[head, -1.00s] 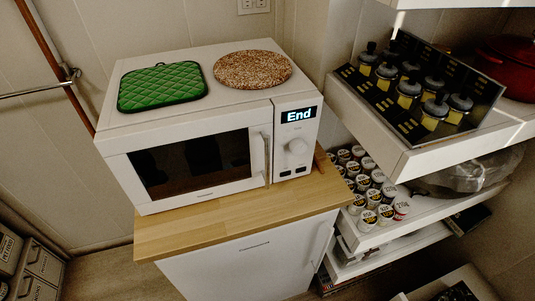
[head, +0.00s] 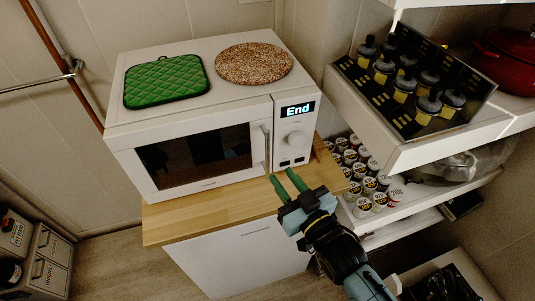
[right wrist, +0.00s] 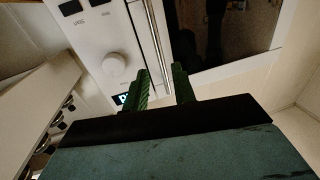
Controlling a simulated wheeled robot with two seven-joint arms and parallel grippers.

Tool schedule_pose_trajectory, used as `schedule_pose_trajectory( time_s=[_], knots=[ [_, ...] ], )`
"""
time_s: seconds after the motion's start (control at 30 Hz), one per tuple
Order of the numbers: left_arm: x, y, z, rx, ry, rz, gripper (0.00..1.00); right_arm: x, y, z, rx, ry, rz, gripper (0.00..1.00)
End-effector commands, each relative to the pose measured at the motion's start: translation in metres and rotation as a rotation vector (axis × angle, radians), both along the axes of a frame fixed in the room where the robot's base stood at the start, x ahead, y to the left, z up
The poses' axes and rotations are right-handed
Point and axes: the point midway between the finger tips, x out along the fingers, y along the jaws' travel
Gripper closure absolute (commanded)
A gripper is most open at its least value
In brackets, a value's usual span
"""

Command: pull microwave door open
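The white microwave (head: 190,112) stands on a wooden-topped cabinet. Its door (head: 206,155) with a dark window looks shut, and its display reads "End". The upright door handle (head: 266,152) is at the door's right edge. My right gripper (head: 282,177) has its green fingers apart, just in front of and below the handle's lower end. In the right wrist view, which appears upside down, the handle (right wrist: 157,42) lines up with the gap between my open fingertips (right wrist: 162,77). I cannot tell whether they touch it. My left gripper is not in view.
A green pot holder (head: 166,82) and a round cork mat (head: 253,64) lie on the microwave. On the right, shelves jut out with a box of dark bottles (head: 415,85) and several small cans (head: 372,180). Wooden counter (head: 215,202) is clear before the door.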

Motion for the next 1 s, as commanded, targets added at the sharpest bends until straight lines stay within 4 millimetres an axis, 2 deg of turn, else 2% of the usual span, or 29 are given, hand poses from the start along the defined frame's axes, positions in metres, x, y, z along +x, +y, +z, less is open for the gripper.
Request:
schedule_pose_trajectory(
  time_s=[0.03,0.2,0.4,0.83,1.0],
  knots=[
    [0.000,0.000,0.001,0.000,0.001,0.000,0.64,0.012,0.007,0.002,0.001,-0.003,0.000,0.74],
    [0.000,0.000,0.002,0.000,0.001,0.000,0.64,0.042,0.023,0.001,0.001,-0.002,-0.001,0.74],
    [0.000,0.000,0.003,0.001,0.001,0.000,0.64,0.064,0.036,0.000,0.000,0.000,0.000,0.74],
    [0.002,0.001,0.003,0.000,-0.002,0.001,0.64,0.072,0.041,0.000,0.000,0.001,0.000,0.74],
    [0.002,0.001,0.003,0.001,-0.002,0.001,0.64,0.072,0.040,0.000,0.000,0.001,0.000,0.96]
  ],
)
